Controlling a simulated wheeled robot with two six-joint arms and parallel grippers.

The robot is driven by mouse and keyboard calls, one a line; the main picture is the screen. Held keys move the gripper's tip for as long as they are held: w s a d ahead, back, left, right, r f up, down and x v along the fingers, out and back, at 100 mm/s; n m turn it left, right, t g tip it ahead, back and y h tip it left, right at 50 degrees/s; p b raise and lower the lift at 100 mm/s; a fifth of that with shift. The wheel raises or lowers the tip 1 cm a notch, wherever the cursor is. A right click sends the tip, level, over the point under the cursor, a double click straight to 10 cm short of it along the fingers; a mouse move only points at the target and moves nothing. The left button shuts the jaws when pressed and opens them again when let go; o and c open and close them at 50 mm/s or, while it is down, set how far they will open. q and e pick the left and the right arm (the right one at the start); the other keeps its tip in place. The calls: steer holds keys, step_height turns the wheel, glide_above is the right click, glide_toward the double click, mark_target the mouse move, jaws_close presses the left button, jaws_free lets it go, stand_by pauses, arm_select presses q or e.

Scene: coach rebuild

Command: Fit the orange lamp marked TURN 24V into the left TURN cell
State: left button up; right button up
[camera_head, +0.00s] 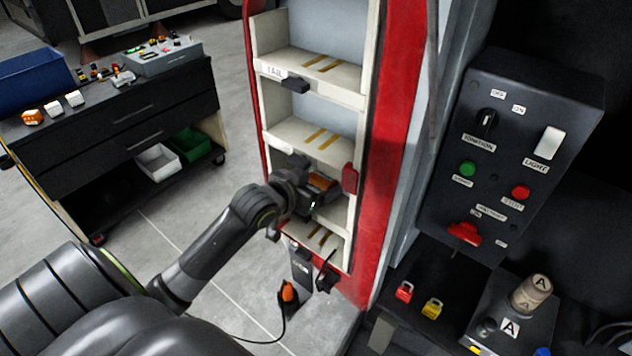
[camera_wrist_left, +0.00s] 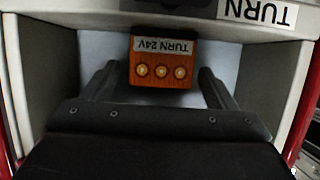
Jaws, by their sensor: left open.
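The orange lamp (camera_wrist_left: 162,70) stands inside the cell whose label TURN (camera_wrist_left: 257,11) shows in the left wrist view. Its TURN 24V label reads upside down there, and three round contacts show on its face. In the head view the lamp (camera_head: 320,182) shows just beyond my left gripper (camera_head: 308,192), which reaches into a lower cell of the red-edged cabinet. In the wrist view the fingers of my left gripper (camera_wrist_left: 161,84) are spread, one on each side of the lamp, with gaps. Whether the lamp is seated at the back cannot be told. My right gripper is out of view.
Cells with yellow-striped shelves rise above, one labelled TAIL (camera_head: 275,72). The cell's side walls are close to my gripper. A black switch panel (camera_head: 520,150) stands to the right. A black workbench (camera_head: 120,115) with trays and small parts stands to the left.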

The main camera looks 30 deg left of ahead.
arm_select(q)
steer(key=shift+r, duration=0.15)
steer(key=d+v, duration=0.1)
steer(key=v, duration=1.1)
steer(key=shift+a, duration=0.45)
